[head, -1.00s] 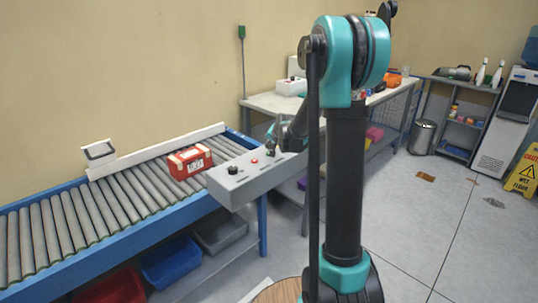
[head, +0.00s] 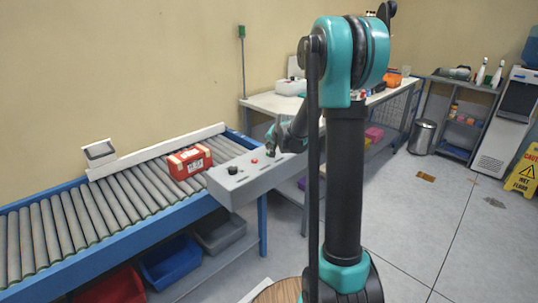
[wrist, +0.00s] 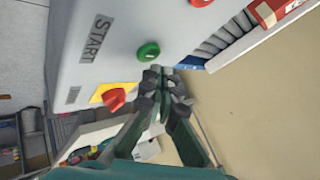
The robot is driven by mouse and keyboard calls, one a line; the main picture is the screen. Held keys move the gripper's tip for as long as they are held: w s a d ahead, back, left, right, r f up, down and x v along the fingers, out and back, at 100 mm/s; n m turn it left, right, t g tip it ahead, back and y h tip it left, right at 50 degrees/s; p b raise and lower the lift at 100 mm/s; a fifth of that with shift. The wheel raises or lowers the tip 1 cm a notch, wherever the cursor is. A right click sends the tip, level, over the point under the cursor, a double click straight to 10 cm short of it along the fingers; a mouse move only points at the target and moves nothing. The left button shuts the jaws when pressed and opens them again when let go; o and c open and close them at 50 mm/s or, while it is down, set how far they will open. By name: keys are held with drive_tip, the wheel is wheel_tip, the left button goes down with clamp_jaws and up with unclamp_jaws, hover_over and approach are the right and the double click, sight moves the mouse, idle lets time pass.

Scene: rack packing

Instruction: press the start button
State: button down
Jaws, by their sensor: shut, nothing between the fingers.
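The grey control box (head: 238,187) stands at the end of the roller conveyor in the head view. In the wrist view a green button (wrist: 148,52) sits on the box face, with a START label (wrist: 97,38) beside it. My gripper (wrist: 165,74) is shut and empty, its fingertips close to the green button's edge. I cannot tell whether they touch it. In the head view my gripper (head: 271,151) is over the far part of the box and the green button cannot be made out there.
A red mushroom button (wrist: 115,98) on a yellow plate is close to my fingers. Another red button (head: 255,161) and a black knob (head: 232,170) are on the box. A red case (head: 190,160) lies on the roller conveyor (head: 95,222). A worktable (head: 268,103) stands behind.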

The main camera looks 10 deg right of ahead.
drive_tip(key=shift+f, duration=0.2)
idle(0.4)
drive_tip(key=shift+f, duration=0.2)
drive_tip(key=shift+f, duration=0.4)
idle(0.6)
idle(0.4)
drive_tip(key=shift+r, duration=0.8)
drive_tip(key=shift+r, duration=2.55)
